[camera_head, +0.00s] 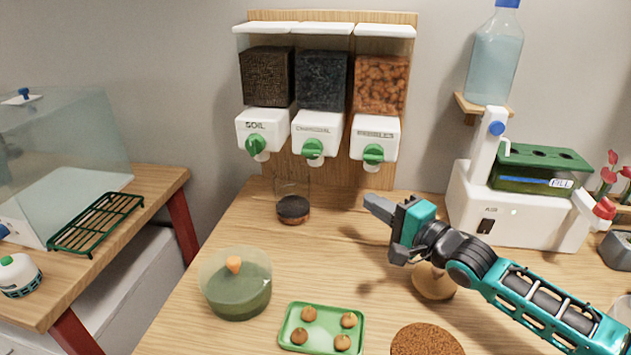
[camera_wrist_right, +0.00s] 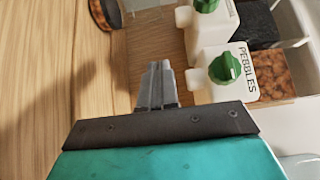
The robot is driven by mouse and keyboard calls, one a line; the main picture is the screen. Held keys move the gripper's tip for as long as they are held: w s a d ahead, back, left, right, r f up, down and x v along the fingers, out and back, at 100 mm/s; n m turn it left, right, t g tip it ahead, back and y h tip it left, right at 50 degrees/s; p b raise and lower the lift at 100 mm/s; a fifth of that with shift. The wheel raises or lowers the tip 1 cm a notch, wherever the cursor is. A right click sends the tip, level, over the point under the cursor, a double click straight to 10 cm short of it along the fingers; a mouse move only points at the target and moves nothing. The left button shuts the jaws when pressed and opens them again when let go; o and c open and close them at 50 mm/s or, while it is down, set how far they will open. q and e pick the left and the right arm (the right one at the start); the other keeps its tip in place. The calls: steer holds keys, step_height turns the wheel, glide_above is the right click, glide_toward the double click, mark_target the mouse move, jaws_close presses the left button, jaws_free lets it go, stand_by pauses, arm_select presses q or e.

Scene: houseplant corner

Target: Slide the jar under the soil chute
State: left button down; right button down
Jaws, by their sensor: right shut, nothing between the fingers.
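The clear glass jar (camera_head: 293,208) stands upright on the table below the dispensers, with a dark layer over a brownish one inside. It sits right of the soil chute (camera_head: 257,148) and slightly left of the charcoal chute (camera_head: 314,152). Its lower part also shows at the top left of the right wrist view (camera_wrist_right: 104,12). My right gripper (camera_head: 372,205) is shut and empty, to the right of the jar and apart from it, near the pebbles chute (camera_head: 373,157). Its closed fingers show in the right wrist view (camera_wrist_right: 160,82). My left gripper is out of view.
A green-tinted lidded bowl (camera_head: 236,285) and a green tray (camera_head: 322,329) with several brown balls stand in front. A cork mat (camera_head: 426,341) lies at the front edge. A white machine (camera_head: 515,205) stands at the right. The table between jar and gripper is clear.

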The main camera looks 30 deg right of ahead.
mark_target(292, 195)
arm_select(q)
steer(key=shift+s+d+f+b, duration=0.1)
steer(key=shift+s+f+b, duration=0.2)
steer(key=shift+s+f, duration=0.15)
arm_select(e)
steer(key=a+x, duration=0.3)
steer(key=x, duration=0.9)
steer(key=shift+s, duration=0.2)
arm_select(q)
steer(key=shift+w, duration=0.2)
